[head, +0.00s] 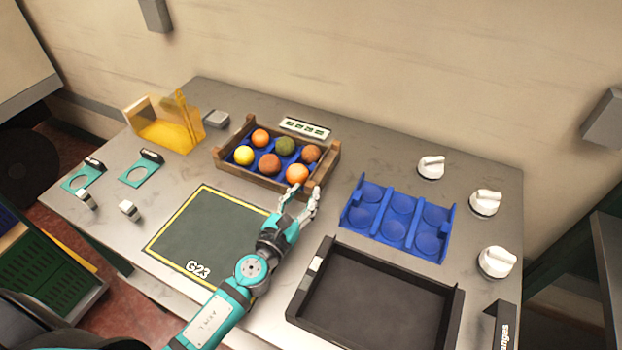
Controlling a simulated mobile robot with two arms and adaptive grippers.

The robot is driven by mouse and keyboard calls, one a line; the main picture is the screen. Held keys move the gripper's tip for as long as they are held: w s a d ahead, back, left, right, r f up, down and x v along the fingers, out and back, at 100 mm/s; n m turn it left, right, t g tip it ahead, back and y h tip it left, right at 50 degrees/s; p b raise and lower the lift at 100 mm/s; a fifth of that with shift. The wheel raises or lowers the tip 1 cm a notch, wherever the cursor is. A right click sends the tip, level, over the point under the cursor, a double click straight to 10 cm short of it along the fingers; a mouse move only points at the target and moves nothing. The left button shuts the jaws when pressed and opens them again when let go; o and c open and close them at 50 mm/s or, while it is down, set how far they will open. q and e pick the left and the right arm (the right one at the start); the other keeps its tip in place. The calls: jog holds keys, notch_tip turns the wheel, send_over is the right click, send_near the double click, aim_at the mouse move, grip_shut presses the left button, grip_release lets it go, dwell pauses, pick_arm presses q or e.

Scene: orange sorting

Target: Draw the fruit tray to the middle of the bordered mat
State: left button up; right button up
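The fruit tray (330,168) is a wooden crate with a blue insert, near the back middle of the table in the head view. It holds several round fruits: orange, yellow, dark green and brownish. The bordered mat (215,232) is dark green with a yellow edge and the label G23, in front of the tray and to its left. My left gripper (305,190) is at the tray's front right corner, its fingers apart. Whether they touch the wall cannot be told. My forearm hides the mat's right part. My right gripper is not in view.
A blue cupped insert (397,222) and a black tray (300,295) lie to the right. White knobs (431,167) stand along the right side. A yellow clear holder (168,135) and teal ring plates (141,170) are at the left. The mat's visible surface is clear.

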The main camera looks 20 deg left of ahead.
aim_at(308, 189)
pick_arm(q)
jog(key=shift+w+d, duration=0.15)
jog(key=shift+w, duration=0.9)
jog(key=shift+w+d, duration=0.15)
jog(key=shift+w, duration=0.9)
grip_shut()
